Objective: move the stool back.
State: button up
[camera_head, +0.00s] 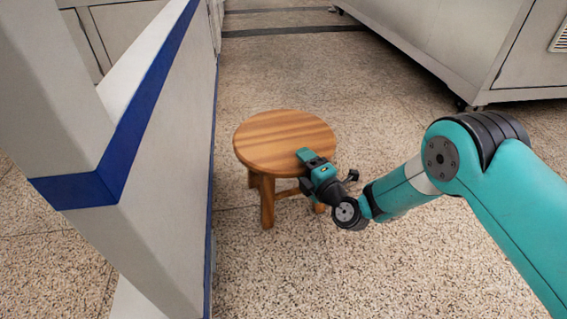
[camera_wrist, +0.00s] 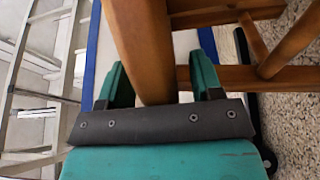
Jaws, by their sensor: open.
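The round wooden stool (camera_head: 283,140) stands upright on the speckled floor, just right of a white wall-like panel. My gripper (camera_head: 312,163) is at the stool's near right side, overlapping the seat edge in the head view. In the wrist view, a wooden stool leg (camera_wrist: 146,50) passes between the two green fingers of my gripper (camera_wrist: 160,62). The fingers are apart, with a visible gap on the right of the leg. I cannot tell whether the left finger touches it. Part of the stool's near right leg is hidden behind my gripper in the head view.
The white panel with blue trim (camera_head: 165,165) stands close on the stool's left. A grey cabinet on casters (camera_head: 440,45) is at the back right. The floor behind the stool (camera_head: 290,75) is clear. A metal ladder-like frame (camera_wrist: 40,95) shows at the wrist view's left.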

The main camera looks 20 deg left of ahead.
jog(key=shift+d, duration=0.1)
jog(key=c, duration=1)
jog(key=shift+s+a, duration=0.1)
jog(key=shift+a, duration=0.15)
grip_shut()
